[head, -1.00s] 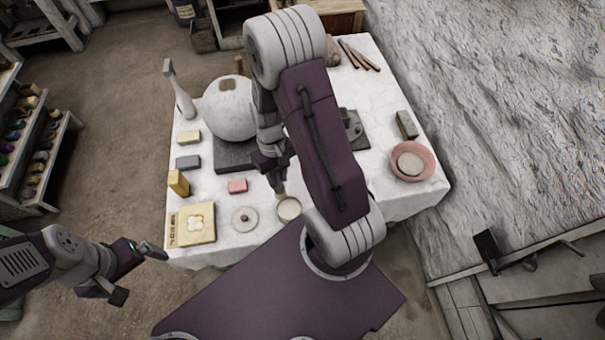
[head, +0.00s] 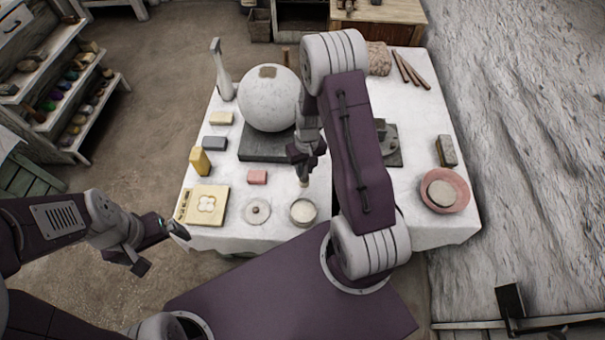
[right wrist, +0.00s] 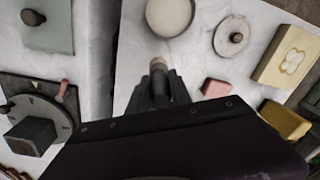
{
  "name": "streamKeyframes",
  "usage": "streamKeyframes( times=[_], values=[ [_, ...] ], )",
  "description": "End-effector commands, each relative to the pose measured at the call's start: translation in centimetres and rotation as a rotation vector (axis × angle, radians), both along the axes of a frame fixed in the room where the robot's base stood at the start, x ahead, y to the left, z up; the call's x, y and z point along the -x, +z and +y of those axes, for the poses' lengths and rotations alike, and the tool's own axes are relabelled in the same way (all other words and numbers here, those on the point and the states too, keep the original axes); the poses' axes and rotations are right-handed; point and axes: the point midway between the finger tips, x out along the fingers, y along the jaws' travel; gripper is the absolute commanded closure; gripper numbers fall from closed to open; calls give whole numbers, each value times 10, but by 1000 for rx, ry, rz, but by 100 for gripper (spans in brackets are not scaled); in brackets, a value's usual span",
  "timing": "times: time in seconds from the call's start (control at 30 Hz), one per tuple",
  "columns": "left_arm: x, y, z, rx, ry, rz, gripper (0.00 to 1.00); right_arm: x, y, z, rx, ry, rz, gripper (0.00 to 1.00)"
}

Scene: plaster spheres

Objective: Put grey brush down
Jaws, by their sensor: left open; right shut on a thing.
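The grey brush (head: 304,182) points tip-down from my right gripper (head: 307,160), which is shut on it above the table in front of the large white sphere (head: 268,97). In the right wrist view its pale tip (right wrist: 158,63) shows between the fingers of the right gripper (right wrist: 160,78), near a round bowl of pale stuff (right wrist: 171,16). That bowl is also in the head view (head: 303,211), just below the brush. The fingers and arm hide much of the brush. My left gripper (head: 160,248) is open and empty, off the table's front left corner.
The white-clothed table (head: 275,228) holds a pink block (head: 257,177), a round lid (head: 256,211), a yellow patterned tile (head: 207,204), a yellow block (head: 200,160), a grey block (head: 214,143) and a pink bowl (head: 445,190). Bare cloth lies between the small things.

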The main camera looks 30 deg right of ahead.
Motion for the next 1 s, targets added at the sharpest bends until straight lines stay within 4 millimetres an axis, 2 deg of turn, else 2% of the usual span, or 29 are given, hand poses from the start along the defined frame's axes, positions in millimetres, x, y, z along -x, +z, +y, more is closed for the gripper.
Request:
streamKeyframes(
  times=[0.1, 0.27, 0.5, 0.9, 0.93, 1.0],
  values=[
    [0, -2, 0, 0, 0, 0, 0, -16, -10, -2, 0, 1, 1, 100],
    [0, -2, 0, 0, 0, 0, 0, -20, -14, -3, 0, 0, 1, 100],
    [0, -8, 0, 0, 0, 0, 0, -19, -51, -3, 0, 0, 2, 100],
    [0, -12, 0, 0, 0, 0, 0, -19, -57, -3, 0, 0, 0, 100],
    [0, -10, 0, 0, 0, 0, 0, -19, -55, -3, 0, 0, 0, 67],
    [0, -10, 0, 0, 0, 0, 0, -19, -55, -3, 0, 0, 0, 53]
  ],
)
